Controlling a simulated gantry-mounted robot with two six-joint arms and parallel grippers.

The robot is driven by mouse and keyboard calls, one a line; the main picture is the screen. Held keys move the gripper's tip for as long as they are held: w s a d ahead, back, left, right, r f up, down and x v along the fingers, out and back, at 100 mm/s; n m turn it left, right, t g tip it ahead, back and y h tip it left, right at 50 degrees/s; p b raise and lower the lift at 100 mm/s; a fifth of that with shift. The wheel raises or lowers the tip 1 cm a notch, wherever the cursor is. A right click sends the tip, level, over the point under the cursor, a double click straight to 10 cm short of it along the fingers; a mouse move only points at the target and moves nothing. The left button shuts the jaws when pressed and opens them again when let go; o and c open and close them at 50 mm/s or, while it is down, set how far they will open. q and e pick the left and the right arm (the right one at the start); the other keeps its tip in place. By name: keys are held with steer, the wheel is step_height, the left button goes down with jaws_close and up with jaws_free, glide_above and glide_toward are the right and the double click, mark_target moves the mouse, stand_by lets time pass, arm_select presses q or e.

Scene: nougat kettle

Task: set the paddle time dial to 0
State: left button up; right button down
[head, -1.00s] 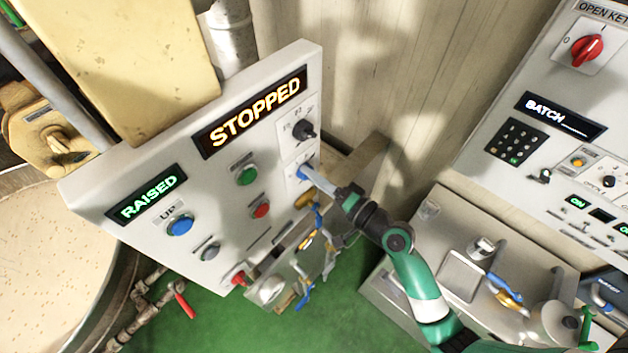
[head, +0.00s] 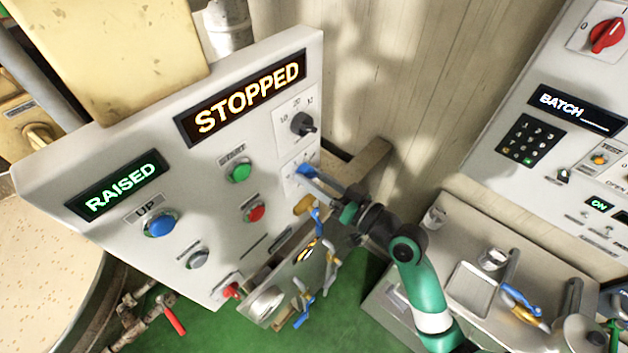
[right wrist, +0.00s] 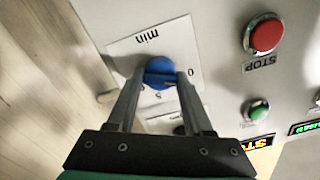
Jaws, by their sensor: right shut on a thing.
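The time dial is a blue knob (right wrist: 159,72) on a white plate marked "min" (right wrist: 148,38). A 0 and a 5 show beside it in the right wrist view. My right gripper (right wrist: 159,84) is shut on the knob, one finger on each side. In the head view my right gripper (head: 318,184) reaches the lower right of the kettle panel (head: 205,160), covering much of the dial. I cannot tell which mark the knob points to. My left gripper is not in view.
Above the dial is a black knob (head: 302,124). A green button (head: 239,171) and a red button (head: 255,213) sit to its left. The displays read STOPPED (head: 245,97) and RAISED (head: 118,187). Hanging tools (head: 312,250) are below; a batch panel (head: 560,130) is at right.

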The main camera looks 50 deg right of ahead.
steer(key=shift+n, duration=0.3)
steer(key=shift+c, duration=1.5)
jaws_free()
steer(key=s+b, duration=0.1)
steer(key=s, duration=1)
steer(key=shift+s+d, duration=0.2)
steer(key=shift+s, duration=0.1)
